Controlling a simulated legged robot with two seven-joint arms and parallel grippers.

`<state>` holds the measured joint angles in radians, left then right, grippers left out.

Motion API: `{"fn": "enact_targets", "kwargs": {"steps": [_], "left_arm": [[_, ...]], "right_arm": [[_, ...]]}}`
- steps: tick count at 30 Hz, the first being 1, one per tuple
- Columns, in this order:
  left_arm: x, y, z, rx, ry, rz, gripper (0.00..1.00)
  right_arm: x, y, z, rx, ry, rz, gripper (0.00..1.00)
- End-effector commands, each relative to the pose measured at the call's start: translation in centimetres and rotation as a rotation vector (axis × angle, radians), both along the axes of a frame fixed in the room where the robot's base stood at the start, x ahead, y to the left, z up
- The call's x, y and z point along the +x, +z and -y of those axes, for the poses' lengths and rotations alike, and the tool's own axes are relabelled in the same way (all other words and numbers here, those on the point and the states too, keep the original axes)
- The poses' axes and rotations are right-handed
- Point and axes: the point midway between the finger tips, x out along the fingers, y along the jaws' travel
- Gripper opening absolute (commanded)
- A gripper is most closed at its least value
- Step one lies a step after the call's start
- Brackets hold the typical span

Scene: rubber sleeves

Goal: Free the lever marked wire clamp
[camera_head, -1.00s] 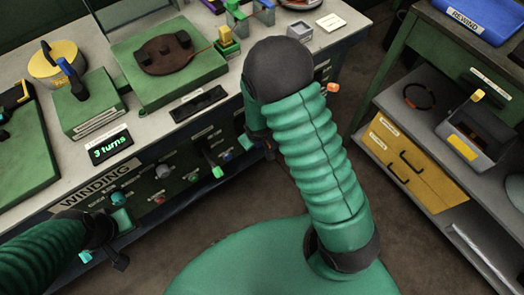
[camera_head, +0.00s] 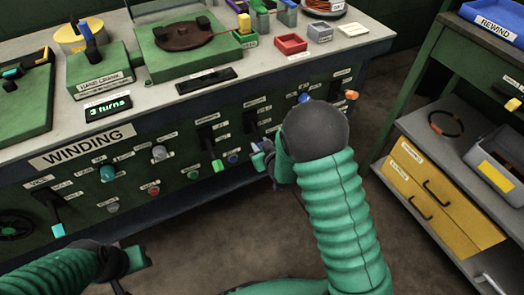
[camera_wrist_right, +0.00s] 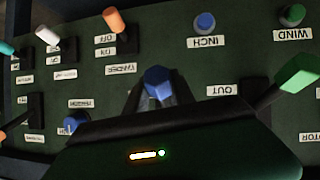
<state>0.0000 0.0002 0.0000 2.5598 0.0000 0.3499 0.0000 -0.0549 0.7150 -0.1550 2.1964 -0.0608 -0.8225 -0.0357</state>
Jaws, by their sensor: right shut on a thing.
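The green control panel (camera_head: 130,195) under the bench carries several levers and knobs. My right gripper (camera_head: 264,160) is at its right part, shut on a blue-tipped lever handle. In the right wrist view that blue handle (camera_wrist_right: 157,83) sits between the two dark fingers (camera_wrist_right: 157,97). Its label is hidden or too small to read, so I cannot tell whether it says wire clamp. A label reading OUT (camera_wrist_right: 221,90) is beside it. My left gripper (camera_head: 128,265) is low at the left, apart from the panel, its jaws unclear.
A green-tipped lever (camera_wrist_right: 300,75), an orange-tipped lever (camera_wrist_right: 116,22) and a blue INCH knob (camera_wrist_right: 204,22) are close to the right gripper. The display (camera_head: 108,108) reads 3 turns. A shelf with yellow drawers (camera_head: 440,200) stands at the right; floor between is clear.

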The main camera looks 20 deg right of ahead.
Motion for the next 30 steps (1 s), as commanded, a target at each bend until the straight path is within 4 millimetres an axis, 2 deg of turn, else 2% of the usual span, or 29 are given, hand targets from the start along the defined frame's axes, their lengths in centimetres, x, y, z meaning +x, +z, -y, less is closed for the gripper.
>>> {"fn": "enact_targets", "kwargs": {"steps": [1,16,17,21,30], "left_arm": [[0.01,-0.50,0.00,0.000,0.000,0.000,0.36],[-0.01,-0.70,0.00,0.000,0.000,0.000,0.36],[-0.01,-0.70,0.00,0.000,0.000,0.000,0.36],[-0.01,-0.70,0.00,0.000,0.000,0.000,0.36],[-0.02,-0.62,0.00,0.000,0.000,0.000,0.36]], "right_arm": [[-0.15,-0.62,-0.09,0.000,0.002,0.000,0.00],[-0.10,-0.60,-0.14,0.002,0.002,0.016,0.00],[-0.11,-0.61,-0.14,0.003,0.002,0.016,0.33],[-0.07,-0.51,-0.10,0.003,0.001,0.018,0.52],[-0.10,-0.27,-0.06,0.002,0.001,0.022,0.52]]}}
